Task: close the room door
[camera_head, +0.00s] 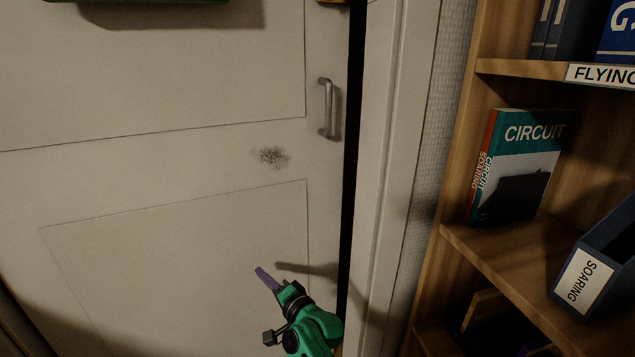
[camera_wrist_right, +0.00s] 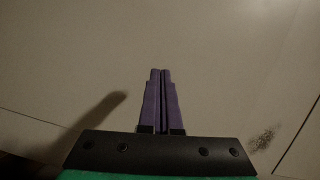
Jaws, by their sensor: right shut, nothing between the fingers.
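The white room door (camera_head: 170,170) fills the left and middle of the head view. A narrow dark gap shows between its right edge and the white door frame (camera_head: 385,150), so it stands slightly ajar. A grey metal handle (camera_head: 327,108) sits near that edge. My right gripper (camera_head: 262,274), green with purple fingers, is low in front of the door, below and left of the handle. Its fingers are shut and empty in the right wrist view (camera_wrist_right: 160,75), pointing at the door surface (camera_wrist_right: 220,60). I cannot tell whether the fingertips touch the door. My left gripper is out of view.
A wooden bookshelf (camera_head: 455,150) stands right of the door frame. It holds a Circuit book (camera_head: 520,150) and a dark blue box labelled Soaring (camera_head: 585,280). A dark smudge (camera_head: 272,156) marks the door left of the handle.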

